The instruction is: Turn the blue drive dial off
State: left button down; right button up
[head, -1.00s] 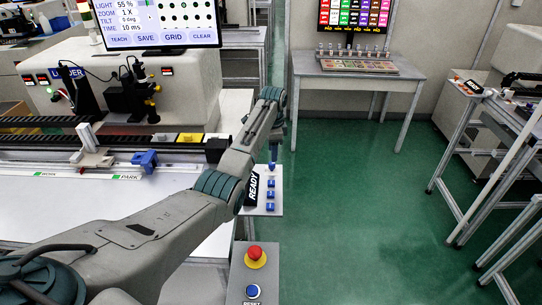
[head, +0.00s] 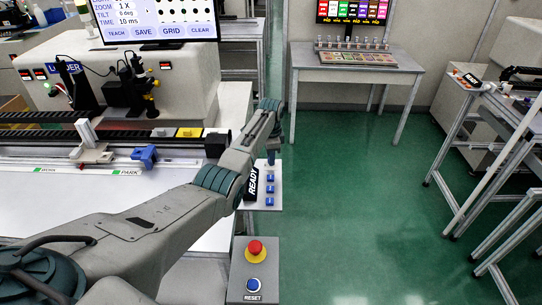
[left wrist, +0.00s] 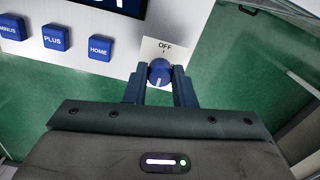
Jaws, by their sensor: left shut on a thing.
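The blue drive dial (left wrist: 160,70) shows in the left wrist view on a white plate (left wrist: 150,50) marked OFF, with a short tick under the word. A pale line shows on the dial's lower front; I cannot tell surely which way the pointer faces. My left gripper (left wrist: 160,75) has its two dark blue fingers on either side of the dial, shut on it. In the head view my left arm reaches over the bench's right end, and the dial is not clearly visible there. My right gripper is in neither view.
Blue buttons PLUS (left wrist: 56,38) and HOME (left wrist: 101,47) sit left of the dial, with another at the picture's edge. In the head view a red stop button (head: 256,248) and a blue RESET button (head: 256,285) are nearer. Green floor lies open to the right.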

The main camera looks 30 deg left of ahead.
pick_arm(q)
jog(key=shift+r+n, duration=0.1)
jog(key=shift+n, duration=0.3)
jog(key=n, duration=0.2)
jog(key=shift+n+p, duration=0.4)
jog(key=n, duration=0.5)
jog(key=shift+w, duration=0.1)
jog(key=n, duration=0.5)
jog(key=shift+r, duration=0.1)
jog(key=n, duration=0.4)
jog(key=shift+w+r+n, duration=0.1)
jog(key=shift+n, duration=0.2)
jog(key=c, duration=1.2)
grip_release()
jog(key=shift+f, duration=0.2)
